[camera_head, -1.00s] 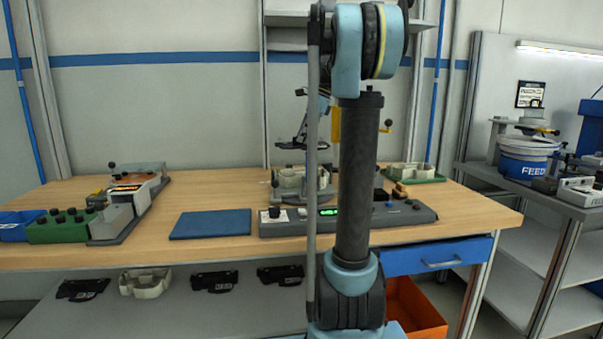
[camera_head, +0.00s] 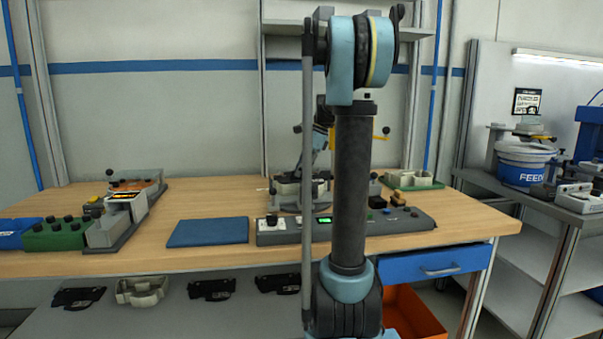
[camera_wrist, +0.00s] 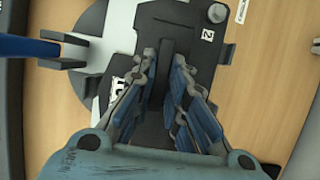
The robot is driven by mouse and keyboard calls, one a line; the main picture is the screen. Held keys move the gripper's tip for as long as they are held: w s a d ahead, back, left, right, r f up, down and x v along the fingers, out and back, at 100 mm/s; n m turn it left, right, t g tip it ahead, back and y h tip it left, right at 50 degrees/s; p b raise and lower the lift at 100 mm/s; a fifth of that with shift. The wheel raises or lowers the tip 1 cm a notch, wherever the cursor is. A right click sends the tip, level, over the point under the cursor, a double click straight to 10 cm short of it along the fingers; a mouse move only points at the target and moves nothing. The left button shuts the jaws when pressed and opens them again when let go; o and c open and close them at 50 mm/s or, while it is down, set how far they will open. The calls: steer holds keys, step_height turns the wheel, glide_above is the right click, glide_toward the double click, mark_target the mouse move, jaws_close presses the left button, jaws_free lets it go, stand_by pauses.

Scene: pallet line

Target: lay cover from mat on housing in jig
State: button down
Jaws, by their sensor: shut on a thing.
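My gripper (camera_wrist: 165,70) is shut on the dark cover (camera_wrist: 205,70), with its fingers on the raised rib in the cover's middle. In the head view my gripper (camera_head: 305,172) is down at the jig (camera_head: 287,204) on the bench, partly behind my arm. The cover lies over the place of the pale housing, which is mostly hidden beneath it. I cannot tell whether the cover is fully seated. The blue mat (camera_head: 208,232) is bare.
A control box (camera_head: 400,219) with a green display stands in front of the jig. A green tray (camera_head: 425,184) is at the right, and a grey fixture (camera_head: 110,228) with green and blue bins is at the left. Spare covers and a housing (camera_head: 142,290) lie on the lower shelf.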

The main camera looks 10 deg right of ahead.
steer(key=c, duration=1.6)
jaws_free()
steer(key=shift+r, duration=0.1)
steer(key=v, duration=1.2)
